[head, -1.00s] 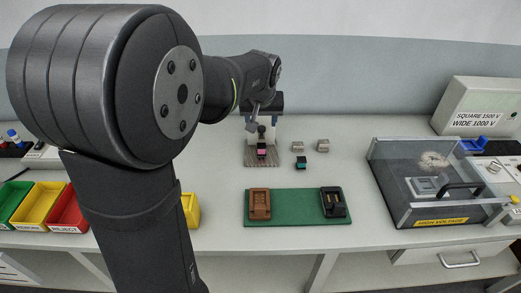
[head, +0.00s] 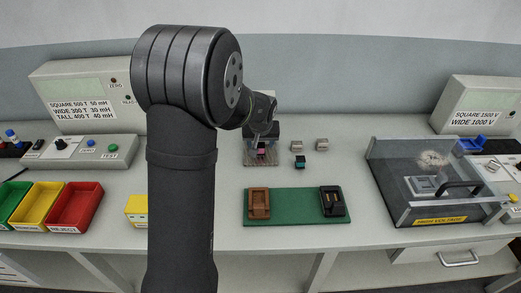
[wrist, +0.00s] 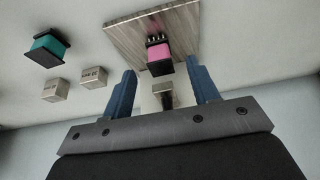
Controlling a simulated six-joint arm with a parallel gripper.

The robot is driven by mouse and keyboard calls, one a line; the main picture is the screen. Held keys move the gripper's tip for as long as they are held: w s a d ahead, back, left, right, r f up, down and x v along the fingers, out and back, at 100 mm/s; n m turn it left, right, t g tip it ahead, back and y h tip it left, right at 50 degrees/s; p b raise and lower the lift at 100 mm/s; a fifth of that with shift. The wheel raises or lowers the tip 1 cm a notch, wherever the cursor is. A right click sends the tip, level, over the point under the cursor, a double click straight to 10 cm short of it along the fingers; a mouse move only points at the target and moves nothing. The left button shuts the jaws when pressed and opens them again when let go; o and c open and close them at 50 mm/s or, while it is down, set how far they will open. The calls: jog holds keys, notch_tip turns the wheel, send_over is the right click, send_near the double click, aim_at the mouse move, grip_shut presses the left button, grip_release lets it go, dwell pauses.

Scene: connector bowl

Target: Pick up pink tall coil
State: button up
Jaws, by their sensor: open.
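The pink coil (head: 261,151) stands on a grey wood-grain board (head: 251,160) at the back middle of the bench. In the wrist view the pink coil (wrist: 159,62) has black flanges and pins at one end, and it stands on the board (wrist: 120,33). My gripper (wrist: 161,70) is open and empty, with its two blue fingers apart. The pink coil shows between and beyond the fingertips. In the head view my gripper (head: 262,138) is over the board, and its wrist partly hides the board.
A teal coil (head: 299,162) and two small grey blocks (head: 322,145) (head: 297,146) lie right of the board. A green mat (head: 293,207) with a brown holder (head: 259,203) and a black holder (head: 332,201) lies in front. A metallic block (wrist: 162,95) shows between my fingers.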

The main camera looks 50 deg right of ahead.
aim_at(260, 149)
jog(key=shift+x, duration=1.4)
jog(key=shift+s, duration=0.1)
jog(key=shift+c, duration=0.4)
jog(key=c, duration=1)
jog(key=shift+r, duration=0.1)
